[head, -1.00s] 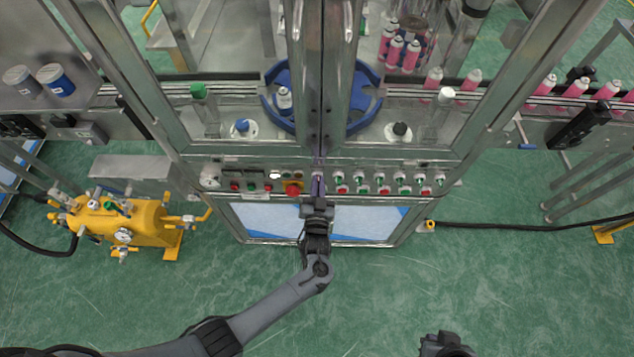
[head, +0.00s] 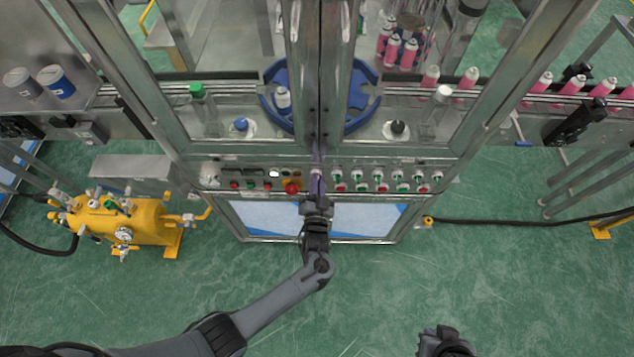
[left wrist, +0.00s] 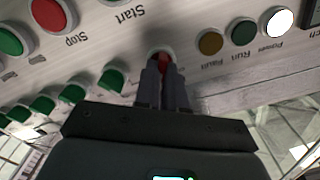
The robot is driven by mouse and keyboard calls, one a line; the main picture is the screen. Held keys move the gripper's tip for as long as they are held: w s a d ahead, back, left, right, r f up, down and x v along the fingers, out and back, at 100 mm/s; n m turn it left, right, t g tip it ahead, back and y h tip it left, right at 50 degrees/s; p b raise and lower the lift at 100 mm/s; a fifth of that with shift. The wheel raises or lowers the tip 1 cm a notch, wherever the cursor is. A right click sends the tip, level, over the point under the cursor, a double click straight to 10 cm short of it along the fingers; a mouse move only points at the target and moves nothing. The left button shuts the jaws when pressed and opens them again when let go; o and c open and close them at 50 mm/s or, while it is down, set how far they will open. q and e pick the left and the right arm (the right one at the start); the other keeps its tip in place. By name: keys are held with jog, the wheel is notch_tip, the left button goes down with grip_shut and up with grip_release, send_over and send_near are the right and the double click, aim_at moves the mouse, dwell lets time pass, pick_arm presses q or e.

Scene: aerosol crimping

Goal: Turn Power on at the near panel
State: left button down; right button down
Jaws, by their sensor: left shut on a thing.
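The near panel (head: 222,180) runs across the front of the machine with lamps, buttons and switches. My left gripper (head: 317,178) is at its middle. In the left wrist view my left gripper (left wrist: 163,75) is shut on a small red knob (left wrist: 161,62) on the panel face; the fingers hide most of it, and I cannot read its label or exact angle. The Power lamp (left wrist: 278,18) glows white; the Run lamp (left wrist: 243,32) and Fault lamp (left wrist: 210,43) look dark. My right gripper (head: 445,340) is low at the bottom edge, away from the panel; its fingers are unclear.
A red mushroom button (head: 292,188) sits just left of my left gripper. A green Start button (left wrist: 123,17) and red Stop button (left wrist: 48,14) are close by. Several green switches line the panel's right half. A yellow tank unit (head: 120,222) stands left. The green floor in front is clear.

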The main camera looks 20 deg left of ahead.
pick_arm(q)
jog(key=c, duration=1.2)
grip_release()
jog(key=v, duration=1)
jog(key=shift+s+d+p, duration=0.15)
jog(key=shift+s+p, duration=0.25)
